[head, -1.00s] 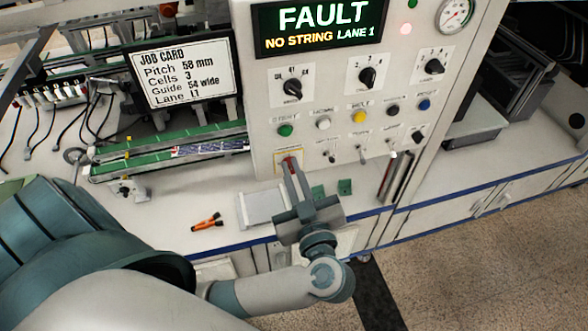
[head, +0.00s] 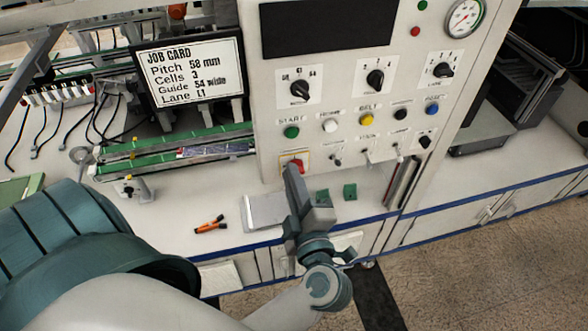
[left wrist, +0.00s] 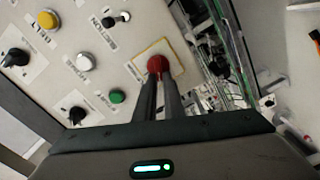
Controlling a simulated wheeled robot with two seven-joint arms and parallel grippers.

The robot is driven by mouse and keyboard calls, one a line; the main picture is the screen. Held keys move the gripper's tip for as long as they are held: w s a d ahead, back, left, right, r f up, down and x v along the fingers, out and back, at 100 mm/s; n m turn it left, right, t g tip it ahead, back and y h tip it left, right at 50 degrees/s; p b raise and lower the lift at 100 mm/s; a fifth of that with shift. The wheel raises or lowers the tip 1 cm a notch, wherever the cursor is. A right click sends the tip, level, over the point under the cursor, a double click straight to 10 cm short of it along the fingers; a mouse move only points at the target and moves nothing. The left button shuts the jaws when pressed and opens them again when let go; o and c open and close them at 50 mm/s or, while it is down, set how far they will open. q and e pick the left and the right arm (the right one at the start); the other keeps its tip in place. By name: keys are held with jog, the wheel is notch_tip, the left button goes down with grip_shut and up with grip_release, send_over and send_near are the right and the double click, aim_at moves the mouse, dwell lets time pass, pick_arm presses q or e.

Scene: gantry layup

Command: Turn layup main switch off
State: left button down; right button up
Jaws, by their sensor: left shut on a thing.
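The main switch is a red knob (head: 296,164) on a yellow-bordered plate at the lower left of the control panel (head: 340,110). It also shows in the left wrist view as a red knob (left wrist: 157,65) on a yellow-edged plate. My left gripper (head: 290,172) is at the switch, with its fingers (left wrist: 158,80) shut on the red knob. The gripper looks turned about its axis and partly covers the knob. The panel's display (head: 328,25) is dark and blank. My right gripper is in neither view.
A job card screen (head: 188,70) stands left of the panel, above green rails (head: 180,150). An orange-black tool (head: 210,225), a grey plate (head: 262,211) and small green blocks (head: 350,191) lie on the bench. Other knobs and buttons sit above the switch.

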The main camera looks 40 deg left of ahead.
pick_arm(q)
jog(key=n+b, duration=0.1)
jog(key=n, duration=0.1)
jog(key=f+n+b, duration=0.1)
jog(key=n, duration=0.1)
jog(key=shift+s+n, duration=0.1)
jog(key=shift+n, duration=0.3)
jog(key=c, duration=1.9)
grip_release()
jog(key=shift+o, duration=0.2)
jog(key=shift+r, duration=0.1)
jog(key=shift+d, duration=0.1)
